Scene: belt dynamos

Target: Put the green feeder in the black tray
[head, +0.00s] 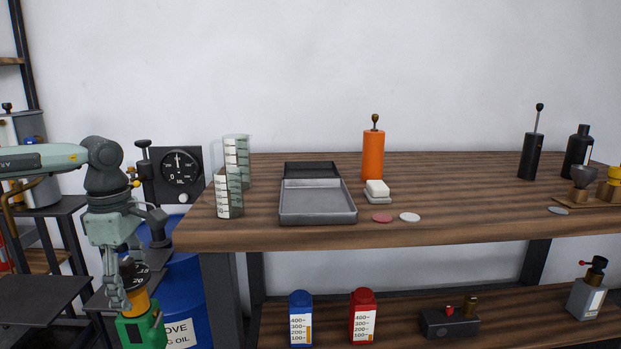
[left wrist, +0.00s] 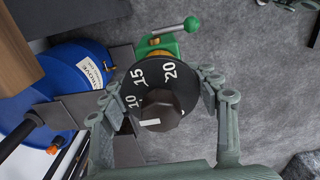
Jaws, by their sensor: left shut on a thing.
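The green feeder (head: 142,330) has a green base, a yellow-orange middle and a black numbered dial on top. My left gripper (head: 122,290) points down and is shut on it, at the lower left, left of the workbench and below its top. In the left wrist view the feeder's dial (left wrist: 158,92) sits between the fingers of the left gripper (left wrist: 160,95), and part of its green body and a lever show beyond. The black tray (head: 311,169) lies on the workbench, behind a grey tray, which hides part of it. My right gripper is not in view.
The grey tray (head: 317,204) stands near the front edge of the workbench (head: 480,215). Clear graduated containers (head: 232,180) stand left of the trays, an orange cylinder (head: 373,155) to the right. A blue drum (head: 185,295) stands behind the feeder.

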